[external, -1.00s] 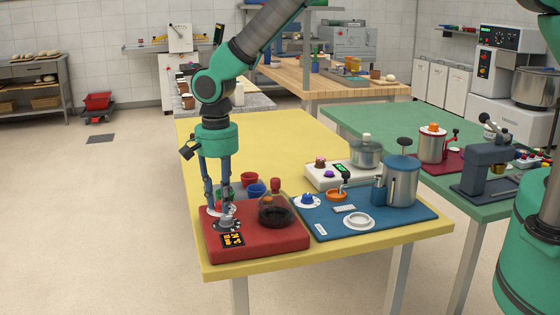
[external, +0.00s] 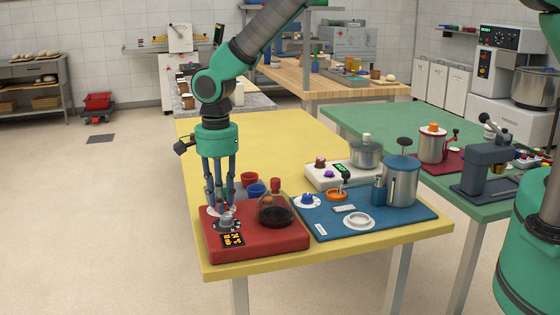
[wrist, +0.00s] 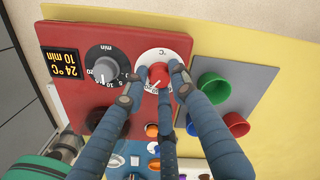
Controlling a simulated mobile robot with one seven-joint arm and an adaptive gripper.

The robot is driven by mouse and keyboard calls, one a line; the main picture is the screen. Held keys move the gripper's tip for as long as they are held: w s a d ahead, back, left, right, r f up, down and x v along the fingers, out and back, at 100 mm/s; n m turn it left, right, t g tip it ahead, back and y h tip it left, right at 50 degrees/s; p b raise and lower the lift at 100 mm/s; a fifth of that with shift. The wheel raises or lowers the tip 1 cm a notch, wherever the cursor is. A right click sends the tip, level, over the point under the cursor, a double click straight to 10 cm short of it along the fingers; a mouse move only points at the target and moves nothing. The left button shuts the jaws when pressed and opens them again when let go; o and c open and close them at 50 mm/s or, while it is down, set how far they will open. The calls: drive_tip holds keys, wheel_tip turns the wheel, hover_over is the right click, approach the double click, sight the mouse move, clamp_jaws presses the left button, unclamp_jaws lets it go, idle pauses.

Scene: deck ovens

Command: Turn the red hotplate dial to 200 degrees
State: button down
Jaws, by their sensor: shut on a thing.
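The red hotplate (external: 275,240) sits at the front left corner of the yellow table. Its red dial (wrist: 156,73) stands on a white °C scale disc (wrist: 146,57), with a second grey-black min dial (wrist: 104,67) beside it. The display (wrist: 63,64) shows 24 °C and 10 min, upside down in the wrist view. My three-fingered gripper (wrist: 158,84) points down and is shut around the red dial. In the external view my gripper (external: 220,207) covers most of that dial. The fingers hide part of the scale.
A glass flask (external: 276,211) with dark contents stands on the hotplate. A grey tray with green, red and blue cups (wrist: 212,88) lies just behind. A blue mat (external: 405,215) with several items is to the right.

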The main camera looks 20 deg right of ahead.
drive_tip(key=c, duration=1.4)
unclamp_jaws()
drive_tip(key=shift+r, duration=0.1)
wheel_tip(320, 180, up, 12)
